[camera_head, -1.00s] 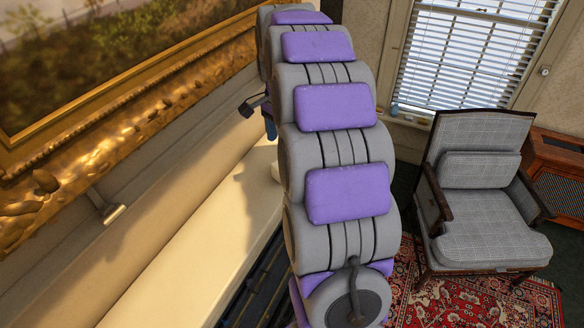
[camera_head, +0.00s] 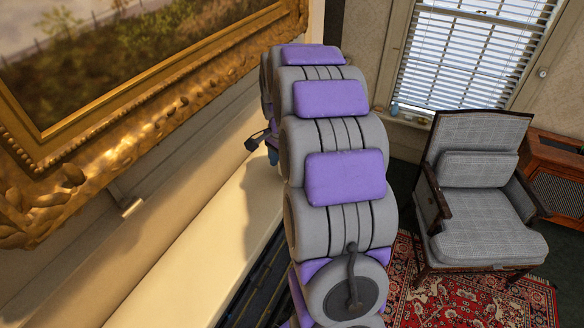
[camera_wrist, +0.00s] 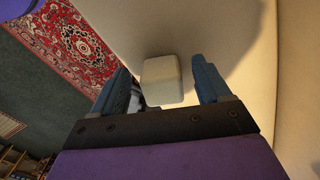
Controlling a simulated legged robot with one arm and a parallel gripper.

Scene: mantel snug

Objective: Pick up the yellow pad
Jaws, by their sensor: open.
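The yellow pad (camera_wrist: 162,80) looks like a small pale cream block with rounded edges. In the wrist view it sits on the cream ledge (camera_wrist: 135,25), between the two blue fingers of my gripper (camera_wrist: 160,68). The fingers are open and stand apart, one on each side, with a gap visible at the right. I cannot tell whether the left finger touches the pad. In the head view my gripper (camera_head: 271,153) is mostly hidden behind my arm, low over the ledge, and the pad is hidden there.
A large gilt picture frame (camera_head: 130,140) hangs on the wall above the ledge, left of my arm. A grey checked armchair (camera_head: 480,190) stands at right on a red patterned rug (camera_head: 410,295), by the window (camera_head: 475,55). The ledge left of my arm is clear.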

